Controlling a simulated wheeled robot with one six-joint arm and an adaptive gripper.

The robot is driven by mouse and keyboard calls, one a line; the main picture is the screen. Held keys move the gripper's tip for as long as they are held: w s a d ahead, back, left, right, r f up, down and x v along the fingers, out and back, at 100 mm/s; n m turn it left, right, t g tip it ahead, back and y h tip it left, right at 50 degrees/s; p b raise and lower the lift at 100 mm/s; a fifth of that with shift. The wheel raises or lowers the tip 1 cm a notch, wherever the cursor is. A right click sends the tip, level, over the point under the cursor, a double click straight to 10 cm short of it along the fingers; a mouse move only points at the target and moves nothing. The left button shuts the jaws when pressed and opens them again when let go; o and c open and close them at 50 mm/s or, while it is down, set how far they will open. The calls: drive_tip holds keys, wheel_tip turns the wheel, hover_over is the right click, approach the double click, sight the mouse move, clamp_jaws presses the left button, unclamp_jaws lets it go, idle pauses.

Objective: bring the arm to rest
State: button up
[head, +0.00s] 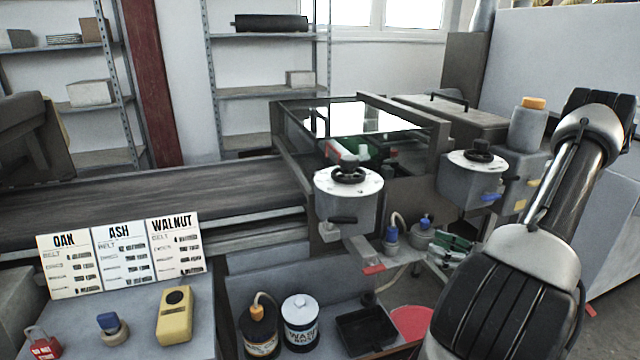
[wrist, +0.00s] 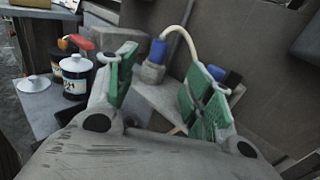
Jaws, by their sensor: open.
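My gripper (head: 453,245) is open and empty, its green pads showing in the head view just left of my arm, below the machine's right-hand dial. In the wrist view my gripper (wrist: 163,88) has its two green-padded fingers spread apart. A blue-capped fitting with a pale hose (wrist: 155,62) shows beyond and between the fingers. I cannot tell the exact gap to it. It also shows in the head view (head: 391,237), left of my gripper. My arm's thick black and grey links fill the right of the head view and hide part of what lies behind.
The conveyor belt (head: 130,205) runs into the coating machine (head: 340,118) with two dials. OAK, ASH and WALNUT cards (head: 122,256) stand behind a yellow device (head: 175,315). Two cans, a black one (head: 260,328) and a white-labelled one (head: 300,322), stand near a black tray (head: 365,330).

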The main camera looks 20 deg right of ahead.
drive_tip(key=s+a+f+n+g+y, duration=0.1)
drive_tip(key=s+a+f+n+g, duration=0.25)
drive_tip(key=s, duration=0.25)
drive_tip(key=s+a+r+n+g+h, duration=0.2)
drive_tip(key=s+a+r+n+g, duration=0.1)
drive_tip(key=s+r+n+g, duration=0.6)
drive_tip(key=a+r+n+t+h, duration=0.1)
drive_tip(key=a+r+n+h, duration=0.1)
drive_tip(key=r+n, duration=0.3)
drive_tip(key=w+a+r+n+t+h, duration=0.1)
drive_tip(key=a+r+n+h, duration=0.2)
drive_tip(key=r, duration=0.6)
drive_tip(key=a+r+n+t+h, duration=0.1)
drive_tip(key=a+r+n+h, duration=0.1)
drive_tip(key=r+n+h, duration=0.3)
wheel_tip(320, 180, up, 2)
drive_tip(key=shift+w+a+r+n+h, duration=0.2)
drive_tip(key=shift+w+a+n+h, duration=0.1)
drive_tip(key=shift+n, duration=0.95)
drive_tip(key=shift+o, duration=0.5)
drive_tip(key=shift+d, duration=0.1)
